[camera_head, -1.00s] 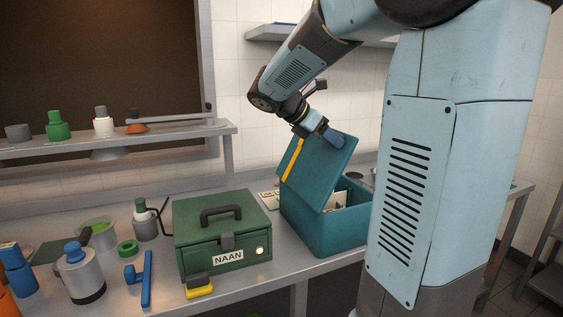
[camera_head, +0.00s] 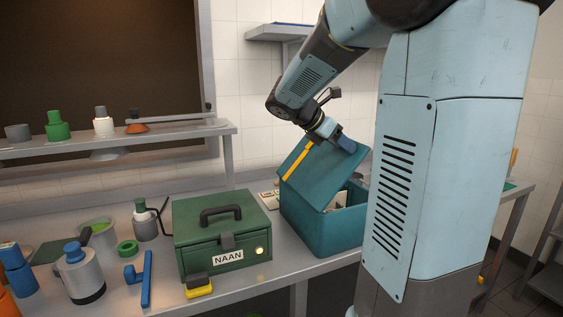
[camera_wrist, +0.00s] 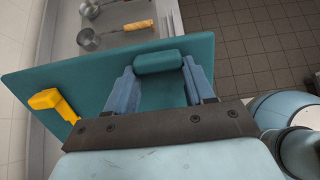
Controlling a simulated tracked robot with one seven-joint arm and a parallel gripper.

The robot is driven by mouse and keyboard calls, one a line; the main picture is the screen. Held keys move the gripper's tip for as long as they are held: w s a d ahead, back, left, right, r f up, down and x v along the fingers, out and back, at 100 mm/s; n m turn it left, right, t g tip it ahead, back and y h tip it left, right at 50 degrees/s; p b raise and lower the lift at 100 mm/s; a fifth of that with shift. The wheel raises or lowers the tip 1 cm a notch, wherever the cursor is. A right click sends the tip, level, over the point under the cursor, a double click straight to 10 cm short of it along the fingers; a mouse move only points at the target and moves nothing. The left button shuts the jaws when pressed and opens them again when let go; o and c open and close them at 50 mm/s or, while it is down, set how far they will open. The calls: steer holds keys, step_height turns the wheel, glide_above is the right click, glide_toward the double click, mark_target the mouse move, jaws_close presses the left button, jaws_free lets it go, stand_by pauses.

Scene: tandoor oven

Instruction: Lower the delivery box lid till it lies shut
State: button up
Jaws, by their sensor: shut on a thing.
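The teal delivery box (camera_head: 322,231) stands on the counter, and its lid (camera_head: 322,177) is tilted part way open. A gap shows between lid and box rim at the right, with pale contents inside. A yellow latch strap (camera_head: 299,161) is on the lid; it also shows in the wrist view (camera_wrist: 52,101). My gripper (camera_head: 346,143) is at the lid's raised edge. In the wrist view, the two blue fingers of my gripper (camera_wrist: 160,72) are shut on the rounded teal lid handle (camera_wrist: 159,61), one at each end. The lid (camera_wrist: 90,87) spreads out beneath them.
A green NAAN box (camera_head: 222,239) stands close at the delivery box's left. A yellow-and-black block (camera_head: 199,287), a blue tool (camera_head: 146,280) and a grey jar (camera_head: 80,275) are further left. In the wrist view, metal ladles (camera_wrist: 92,39) lie on the counter beyond the lid.

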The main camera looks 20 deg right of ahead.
steer(key=shift+d+f, duration=0.1)
steer(key=shift+d, duration=0.05)
steer(key=shift+x, duration=1.6)
steer(key=shift+a+f+x, duration=0.1)
steer(key=shift+f+x, duration=0.05)
steer(key=shift+x, duration=0.65)
steer(key=shift+a+f+x, duration=0.1)
steer(key=shift+x, duration=0.75)
steer(key=shift+f, duration=0.1)
steer(key=shift+d+f, duration=0.4)
steer(key=shift+f, duration=0.25)
steer(key=shift+d+f, duration=0.4)
steer(key=shift+f, duration=0.25)
